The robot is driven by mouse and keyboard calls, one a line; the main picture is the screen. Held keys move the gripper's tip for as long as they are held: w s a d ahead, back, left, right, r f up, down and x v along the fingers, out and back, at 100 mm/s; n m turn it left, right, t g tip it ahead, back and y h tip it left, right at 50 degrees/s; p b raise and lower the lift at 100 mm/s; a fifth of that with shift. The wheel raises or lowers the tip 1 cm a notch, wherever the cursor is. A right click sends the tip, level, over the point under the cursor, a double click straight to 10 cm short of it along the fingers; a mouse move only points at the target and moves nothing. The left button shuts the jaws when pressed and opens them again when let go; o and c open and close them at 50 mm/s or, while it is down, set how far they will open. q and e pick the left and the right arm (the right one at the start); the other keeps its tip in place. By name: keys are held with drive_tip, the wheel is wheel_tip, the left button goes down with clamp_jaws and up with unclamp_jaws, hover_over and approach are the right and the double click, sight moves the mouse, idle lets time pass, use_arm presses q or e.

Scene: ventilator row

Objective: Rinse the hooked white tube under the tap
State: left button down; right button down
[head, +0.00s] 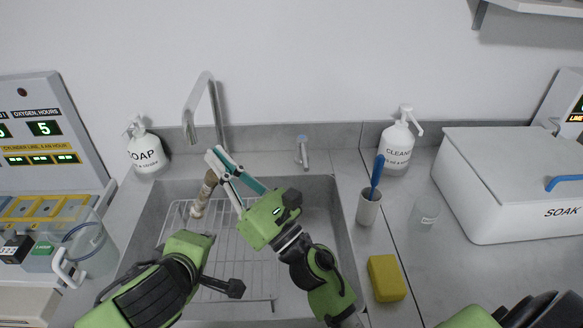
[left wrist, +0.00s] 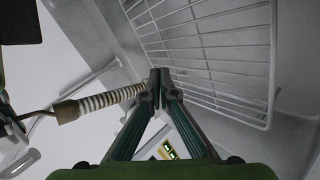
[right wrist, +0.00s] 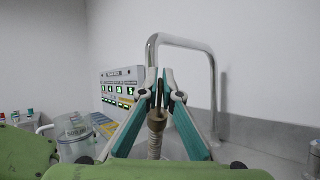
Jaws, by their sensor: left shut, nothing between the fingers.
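A ribbed off-white tube with brown end parts (head: 201,197) stands roughly upright over the sink (head: 336,216), close to the tap spout (head: 205,88). My right gripper (right wrist: 157,88) is shut on its thin brown top end. The ribbed tube hangs below the fingers in the right wrist view. My left gripper (left wrist: 160,88) is shut and empty. The far end of the tube (left wrist: 110,98) shows right beside its fingertips; I cannot tell whether they touch. No water stream is visible.
A wire rack (head: 235,255) lies in the sink. A soap bottle (head: 146,152) and a clear jug (head: 98,258) are left. A cup with a blue-handled brush (head: 368,208), a yellow sponge (head: 386,278), a cleaner bottle (head: 397,145) and a white soak box (head: 495,200) are right.

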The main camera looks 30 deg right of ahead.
use_arm(q)
drive_tip(key=w+d+h, duration=0.1)
drive_tip(key=d, duration=0.2)
drive_tip(key=w+d+f+h, duration=0.1)
drive_tip(key=w+d+h, duration=0.1)
drive_tip(key=d, duration=0.1)
drive_tip(key=w+d+m+h, duration=0.1)
drive_tip(key=d, duration=0.2)
drive_tip(key=shift+w+d+f, duration=0.3)
drive_tip(key=shift+w+f, duration=0.05)
drive_tip(key=shift+w, duration=0.05)
drive_tip(key=w+d+h, duration=0.1)
drive_tip(key=d+h, duration=0.1)
drive_tip(key=w+d+h, duration=0.1)
drive_tip(key=d+h, duration=0.1)
drive_tip(key=w+d+m+h, duration=0.1)
drive_tip(key=d, duration=0.1)
drive_tip(key=shift+r+g+h, duration=0.3)
drive_tip(key=shift+g+h, duration=0.1)
drive_tip(key=shift+d+r+h, duration=0.3)
drive_tip(key=shift+h, duration=0.6)
drive_tip(key=shift+m+h, duration=0.5)
drive_tip(key=shift+h, duration=0.5)
approach(304, 153)
drive_tip(key=shift+g, duration=0.3)
drive_tip(key=x, duration=0.4)
drive_tip(key=shift+d+f, duration=0.1)
drive_tip(key=shift+d, duration=0.1)
drive_tip(key=shift+s, duration=0.1)
